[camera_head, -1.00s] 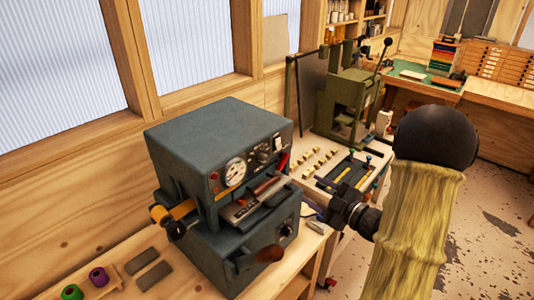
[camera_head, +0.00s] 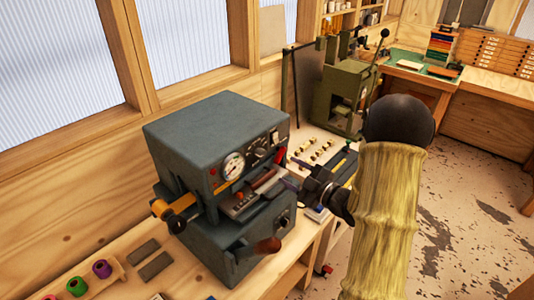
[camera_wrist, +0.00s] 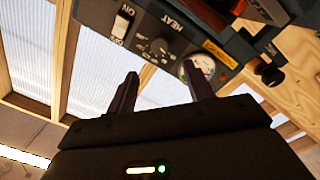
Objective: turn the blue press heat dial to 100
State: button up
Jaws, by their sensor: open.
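The blue press (camera_head: 215,135) is a dark blue-grey box machine on the bench at the left. Its heat dial (camera_head: 261,153) is a small dark knob between the round gauge (camera_head: 234,166) and the switch. In the wrist view the heat dial (camera_wrist: 157,48) sits by the word HEAT, between the ON/OFF switch (camera_wrist: 122,23) and the gauge (camera_wrist: 198,68). Its setting is too small to read. My gripper (camera_wrist: 160,72) is open and empty, its fingertips spread below the dial in the picture and apparently apart from it. In the head view my gripper (camera_head: 293,186) is right of the press front.
Below the dial, a tray with a red-brown block (camera_head: 266,180) and a wooden-knobbed handle (camera_head: 268,245) stick out from the press. A green machine (camera_head: 340,95) stands behind. Small brass pieces (camera_head: 318,150) lie on the bench to the right. Foil rolls (camera_head: 102,268) lie at lower left.

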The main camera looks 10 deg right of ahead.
aim_at(263, 156)
jog(key=p+x, duration=0.4)
jog(key=x, duration=0.6)
jog(key=shift+w+a, duration=0.1)
jog(key=c, duration=1)
